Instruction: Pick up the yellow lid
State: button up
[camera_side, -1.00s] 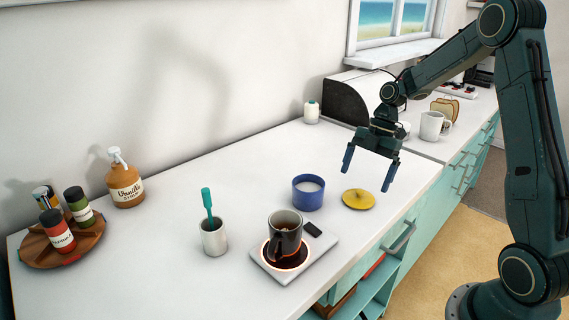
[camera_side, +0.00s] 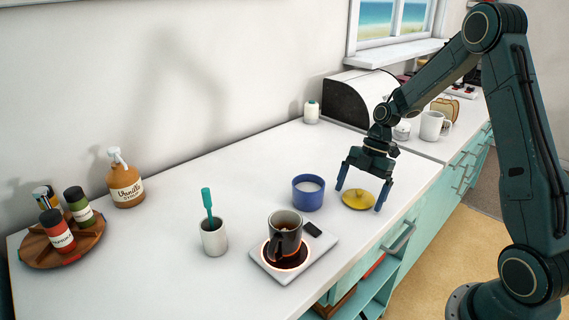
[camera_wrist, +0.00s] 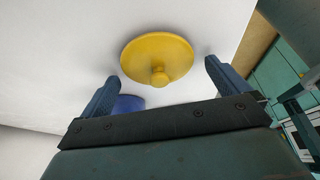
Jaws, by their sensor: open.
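The yellow lid (camera_side: 357,199) is a round disc with a small knob, lying flat on the white counter near its front edge. It also shows in the wrist view (camera_wrist: 157,55), knob toward the camera. My gripper (camera_side: 360,198) is open above the lid, with its blue fingers spread to either side. In the wrist view, the fingertips of my gripper (camera_wrist: 161,72) are left and right of the lid, apart from it. Nothing is between the fingers except the lid's knob area below.
A blue cup (camera_side: 307,193) stands just left of the lid, close to one finger; part of it shows in the wrist view (camera_wrist: 128,103). A dark mug (camera_side: 285,236) sits on a warmer plate (camera_side: 318,241). A white cup (camera_side: 213,238) holds a teal utensil. The counter's front edge is nearby.

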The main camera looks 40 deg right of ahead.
aim_at(359, 190)
jog(key=c, duration=1)
notch_tip(359, 190, up, 20)
dwell(0.6)
jog(key=shift+w+a, duration=0.1)
dwell(0.5)
jog(key=w+a+f, duration=0.7)
jog(key=w+a, duration=0.1)
jog(key=a, duration=0.1)
jog(key=shift+w+a+f, duration=0.25)
jog(key=shift+w+a, duration=0.15)
